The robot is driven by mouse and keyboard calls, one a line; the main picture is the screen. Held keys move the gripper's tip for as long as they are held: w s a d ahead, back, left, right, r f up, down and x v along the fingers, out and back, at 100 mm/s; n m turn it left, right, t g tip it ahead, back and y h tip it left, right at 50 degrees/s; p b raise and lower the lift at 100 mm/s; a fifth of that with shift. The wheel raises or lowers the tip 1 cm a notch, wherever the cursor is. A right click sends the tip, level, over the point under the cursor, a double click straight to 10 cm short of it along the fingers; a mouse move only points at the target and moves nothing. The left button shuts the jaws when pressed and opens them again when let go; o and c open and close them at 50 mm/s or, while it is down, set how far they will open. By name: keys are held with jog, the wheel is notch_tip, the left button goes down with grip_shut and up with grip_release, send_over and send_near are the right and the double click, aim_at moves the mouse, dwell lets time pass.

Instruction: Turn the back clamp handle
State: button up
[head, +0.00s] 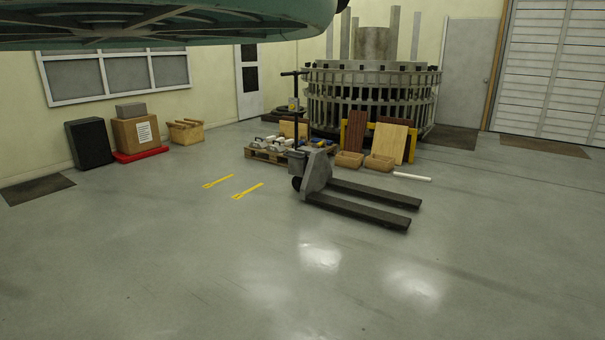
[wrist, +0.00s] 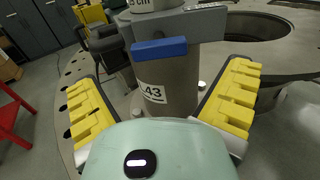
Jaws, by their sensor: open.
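In the wrist view, my gripper (wrist: 164,78) is open, with yellow padded fingers spread to the left and right. Between and beyond them stands a grey upright body (wrist: 167,85) with a label ending in "43". A blue bar (wrist: 159,48) lies across its front; I cannot tell if this is the back clamp handle. The fingers appear apart from the bar. A flat grey plate (wrist: 69,75) with several small holes curves along the left. The head view shows neither my gripper nor a clamp handle that I can make out.
In the wrist view, a large round opening (wrist: 262,26) lies at upper right and a red stand (wrist: 12,118) at far left. In the head view, a pallet jack (head: 360,200) stands before a slotted round structure (head: 370,90). The foreground floor is clear.

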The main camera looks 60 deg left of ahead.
jog(key=x, duration=0.5)
jog(key=shift+r+p, duration=0.1)
jog(key=shift+p, duration=0.25)
jog(key=shift+x, duration=0.75)
jog(key=c, duration=1.2)
jog(key=shift+c, duration=0.2)
